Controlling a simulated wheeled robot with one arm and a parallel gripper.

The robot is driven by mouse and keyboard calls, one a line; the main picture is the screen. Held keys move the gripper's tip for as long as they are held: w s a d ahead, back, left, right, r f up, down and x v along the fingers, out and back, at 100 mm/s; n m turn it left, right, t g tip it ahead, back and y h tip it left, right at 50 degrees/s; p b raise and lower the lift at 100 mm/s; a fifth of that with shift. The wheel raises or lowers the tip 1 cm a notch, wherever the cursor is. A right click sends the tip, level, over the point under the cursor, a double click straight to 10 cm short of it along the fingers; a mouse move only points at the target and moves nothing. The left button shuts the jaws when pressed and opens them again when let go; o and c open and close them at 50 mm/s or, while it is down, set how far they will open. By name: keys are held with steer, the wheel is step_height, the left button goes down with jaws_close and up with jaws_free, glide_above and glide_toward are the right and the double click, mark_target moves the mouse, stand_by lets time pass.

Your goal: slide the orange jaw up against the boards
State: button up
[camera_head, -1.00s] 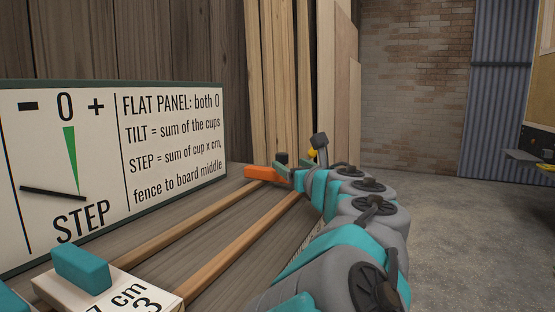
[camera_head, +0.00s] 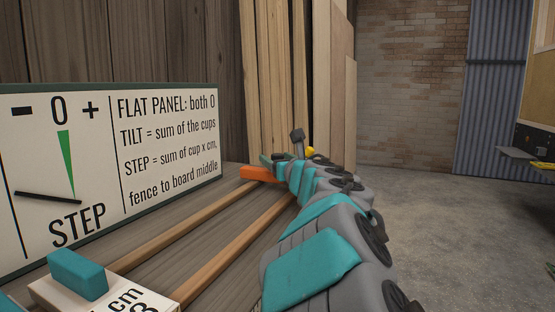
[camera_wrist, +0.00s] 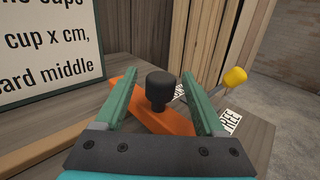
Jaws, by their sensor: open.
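The orange jaw (camera_head: 259,174) lies at the far end of the bench, beyond two long light-brown wooden strips (camera_head: 160,235), which look like the boards. In the wrist view the jaw (camera_wrist: 168,124) lies slantwise and carries an upright black knob (camera_wrist: 160,90). My gripper (camera_wrist: 160,77) is open, with one green finger on each side of the knob and a visible gap at both sides. In the head view my gripper (camera_head: 281,159) is small and hides the knob. I cannot tell whether the jaw touches the strips.
A yellow-tipped lever (camera_wrist: 235,78) stands right of my gripper, near a white label (camera_wrist: 230,122) reading "FREE". A white sign (camera_head: 168,150) with a STEP dial stands along the bench's left side. Planks (camera_head: 275,80) lean behind the jaw. The floor (camera_head: 440,230) at right is clear.

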jaws_close()
stand_by(0.5)
stand_by(0.8)
